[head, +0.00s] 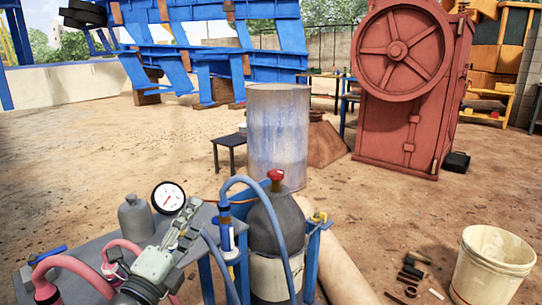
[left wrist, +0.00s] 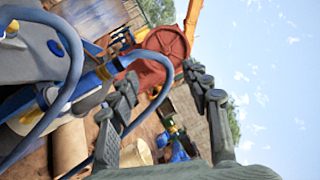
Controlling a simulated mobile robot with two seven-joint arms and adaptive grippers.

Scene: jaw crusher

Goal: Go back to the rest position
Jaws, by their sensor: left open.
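My left gripper (head: 187,222) is in the lower left of the head view, above the grey table (head: 95,262) and left of the dark gas cylinder (head: 262,232). In the left wrist view the two dark fingers of my left gripper (left wrist: 162,80) stand apart with nothing between them. A blue hose (head: 292,222) curves beside the gripper and over the cylinder; in the left wrist view the hose (left wrist: 75,55) passes close behind the left finger. Whether it touches the gripper I cannot tell. My right gripper is not in view.
A round gauge (head: 168,197) and a small grey bottle (head: 135,217) are close to the left gripper. A metal drum (head: 278,130) stands behind the cylinder. The red jaw crusher (head: 410,90) is at the back right, a white bucket (head: 492,262) at the front right. Open dirt ground lies between.

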